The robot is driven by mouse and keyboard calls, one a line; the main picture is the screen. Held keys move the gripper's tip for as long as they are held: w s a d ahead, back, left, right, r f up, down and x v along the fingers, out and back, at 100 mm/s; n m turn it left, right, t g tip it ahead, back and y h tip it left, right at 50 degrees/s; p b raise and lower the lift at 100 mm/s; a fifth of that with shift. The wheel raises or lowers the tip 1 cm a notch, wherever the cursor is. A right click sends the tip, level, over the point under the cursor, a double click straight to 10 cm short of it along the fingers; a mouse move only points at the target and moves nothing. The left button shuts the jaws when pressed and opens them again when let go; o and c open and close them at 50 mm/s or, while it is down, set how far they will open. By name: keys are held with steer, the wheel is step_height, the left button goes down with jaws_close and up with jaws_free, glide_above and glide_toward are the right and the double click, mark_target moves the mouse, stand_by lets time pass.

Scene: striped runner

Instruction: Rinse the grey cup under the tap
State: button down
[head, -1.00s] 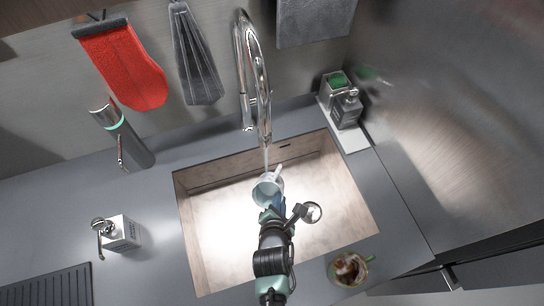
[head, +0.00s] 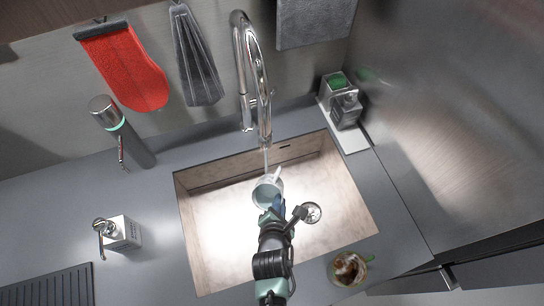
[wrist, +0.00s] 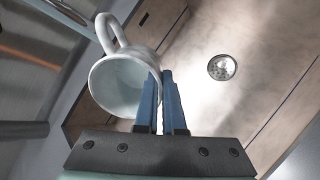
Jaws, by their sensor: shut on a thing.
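The grey cup (head: 267,192) is pale grey and hangs over the sink, below the tap. My gripper (head: 277,206) is shut on the cup's rim wall. In the wrist view the blue fingers (wrist: 161,98) pinch one side of the cup (wrist: 118,84), with its mouth facing the camera and its handle away from the fingers. The chrome tap (head: 262,95) arches over the sink (head: 190,248). A thin stream of water (head: 266,160) runs from the spout down to the cup. I cannot tell how much water is inside.
A round drain (wrist: 222,67) shows in the sink floor. A soap dispenser (head: 119,234) stands left of the sink, a bottle (head: 124,132) behind it. A caddy (head: 343,108) stands at back right. A glass with brown contents (head: 348,268) stands at front right.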

steer(key=p+v, duration=0.4)
steer(key=v, duration=0.2)
steer(key=shift+w+a, duration=0.1)
stand_by(0.5)
